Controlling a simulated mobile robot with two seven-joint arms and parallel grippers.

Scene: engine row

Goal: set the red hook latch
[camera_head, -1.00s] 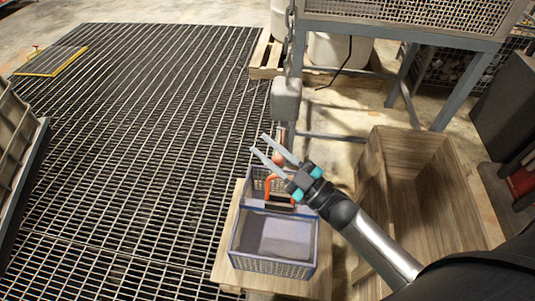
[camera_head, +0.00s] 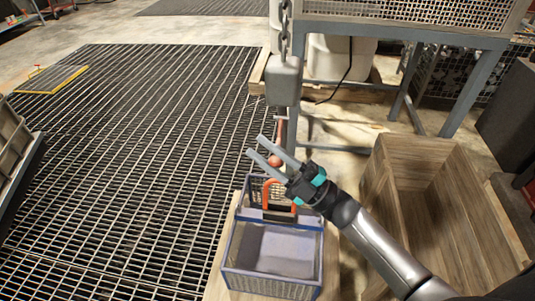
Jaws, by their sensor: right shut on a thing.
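A grey hoist block (camera_head: 283,80) hangs on a chain, with a red hook latch (camera_head: 274,161) below it, seen as a thin red shaft ending in a round red knob. My right gripper (camera_head: 256,146) reaches in from the lower right. Its two grey fingers lie on either side of the red knob and are shut on it; the exact contact is small. Just below, a blue-grey crate (camera_head: 231,267) has an orange-red handle (camera_head: 267,192) standing up close under the gripper. Whether hook and handle touch is hidden. My left gripper is out of view.
The crate stands on a pale wooden stand (camera_head: 213,287). An open wooden box (camera_head: 410,148) is at the right, below a grey metal frame (camera_head: 465,88). Floor grating (camera_head: 130,150) covers the left. A pallet (camera_head: 258,75) lies behind the hoist.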

